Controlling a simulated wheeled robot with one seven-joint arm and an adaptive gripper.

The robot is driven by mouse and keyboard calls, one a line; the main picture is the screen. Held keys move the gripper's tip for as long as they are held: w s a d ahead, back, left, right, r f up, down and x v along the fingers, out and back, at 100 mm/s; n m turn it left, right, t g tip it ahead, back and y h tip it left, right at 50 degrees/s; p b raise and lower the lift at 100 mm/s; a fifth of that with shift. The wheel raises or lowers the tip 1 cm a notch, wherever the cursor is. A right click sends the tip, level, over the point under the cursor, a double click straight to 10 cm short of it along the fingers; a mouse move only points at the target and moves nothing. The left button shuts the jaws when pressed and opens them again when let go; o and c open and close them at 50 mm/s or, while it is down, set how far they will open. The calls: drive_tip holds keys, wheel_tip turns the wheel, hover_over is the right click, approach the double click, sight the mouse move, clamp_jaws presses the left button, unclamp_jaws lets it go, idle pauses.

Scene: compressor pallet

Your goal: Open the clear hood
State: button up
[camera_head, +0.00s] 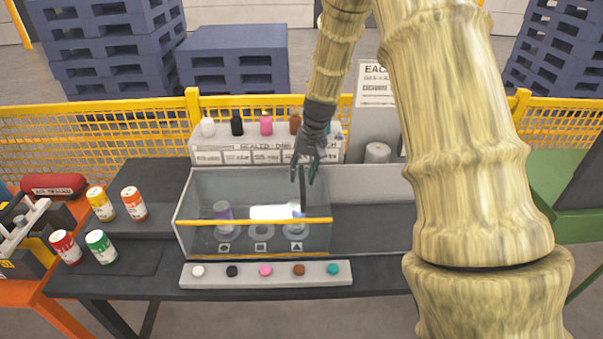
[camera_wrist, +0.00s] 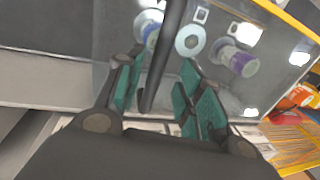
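The clear hood (camera_head: 250,192) is a see-through box with a yellow strip along its front edge. It stands down over a dark table in the head view. Its clear panel also shows in the wrist view (camera_wrist: 110,50). A dark bar (camera_head: 302,190) stands out at the hood's right part and looks like its handle; it also shows in the wrist view (camera_wrist: 168,45). My gripper (camera_head: 305,169) is at the upper end of this bar. In the wrist view, the teal-padded fingers (camera_wrist: 162,75) are apart on either side of the bar, with gaps showing.
Inside the hood are a purple-banded container (camera_head: 222,212) and round seats. A strip of coloured buttons (camera_head: 265,274) lies in front. A shelf with coloured bottles (camera_head: 265,126) stands behind. Several cans (camera_head: 100,246) stand at left. The table right of the hood (camera_head: 370,238) is clear.

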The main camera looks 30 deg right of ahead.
drive_tip(key=shift+s+f, duration=0.2)
drive_tip(key=shift+s, duration=0.55)
drive_tip(key=shift+w+a+f, duration=0.1)
drive_tip(key=shift+w+f, duration=0.35)
drive_tip(key=shift+w, duration=0.1)
drive_tip(key=shift+s+r, duration=0.2)
drive_tip(key=shift+s, duration=0.05)
drive_tip(key=c, duration=0.5)
clamp_jaws()
